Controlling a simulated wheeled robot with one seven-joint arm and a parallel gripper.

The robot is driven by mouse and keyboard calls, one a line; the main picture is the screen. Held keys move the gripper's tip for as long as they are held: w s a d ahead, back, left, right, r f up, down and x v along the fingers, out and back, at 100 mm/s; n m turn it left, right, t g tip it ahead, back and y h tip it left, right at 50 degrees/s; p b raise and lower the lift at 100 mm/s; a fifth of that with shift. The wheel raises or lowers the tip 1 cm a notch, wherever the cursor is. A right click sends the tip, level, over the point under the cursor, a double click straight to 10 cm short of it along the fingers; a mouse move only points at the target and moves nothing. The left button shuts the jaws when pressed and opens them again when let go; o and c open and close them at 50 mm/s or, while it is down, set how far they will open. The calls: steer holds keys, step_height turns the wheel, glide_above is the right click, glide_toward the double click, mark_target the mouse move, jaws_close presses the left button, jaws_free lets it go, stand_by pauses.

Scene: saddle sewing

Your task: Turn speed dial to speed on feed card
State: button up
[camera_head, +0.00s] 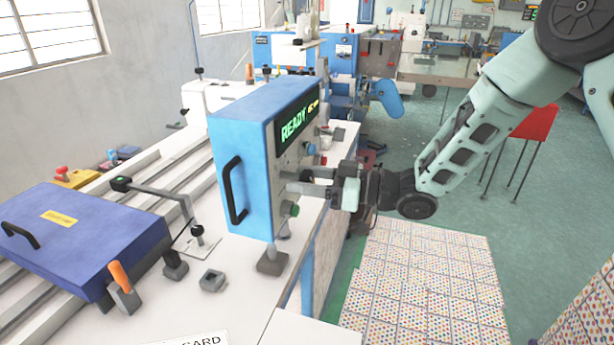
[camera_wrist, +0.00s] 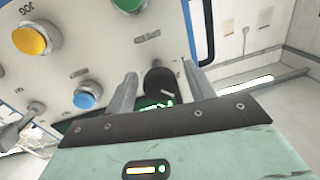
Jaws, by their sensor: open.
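The blue control box (camera_head: 240,150) stands on the white bench, its display (camera_head: 298,122) reading READY in green. My gripper (camera_head: 305,182) reaches its panel from the right. In the wrist view my gripper (camera_wrist: 158,88) is open, one finger on each side of a black dial (camera_wrist: 160,79) with a pale pointer mark. I cannot tell whether either finger touches the dial. A label sits above the dial, too small to read. The card (camera_head: 195,341) at the bottom edge of the head view shows only part of its heading, "CARD"; its speed is out of view.
Near the dial are a yellow JOG button (camera_wrist: 30,39), a blue button (camera_wrist: 88,95), a green button (camera_wrist: 128,4) and a small metal switch (camera_wrist: 36,108). A dark blue case (camera_head: 85,235) lies left on the bench. Patterned sheets (camera_head: 425,280) cover the floor at right.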

steer(key=c, duration=0.9)
steer(key=shift+c, duration=0.2)
steer(key=shift+f+n+b, duration=0.15)
steer(key=shift+n+b, duration=0.15)
steer(key=shift+b, duration=0.2)
steer(key=n+b, duration=0.2)
steer(key=b, duration=0.2)
steer(key=shift+f, duration=0.15)
steer(key=n+b, duration=0.3)
steer(key=b, duration=0.1)
steer(key=shift+n+h, duration=0.3)
steer(key=shift+n, duration=0.1)
steer(key=shift+n+b, duration=0.6)
steer(key=shift+b, duration=0.35)
steer(key=shift+r, duration=0.2)
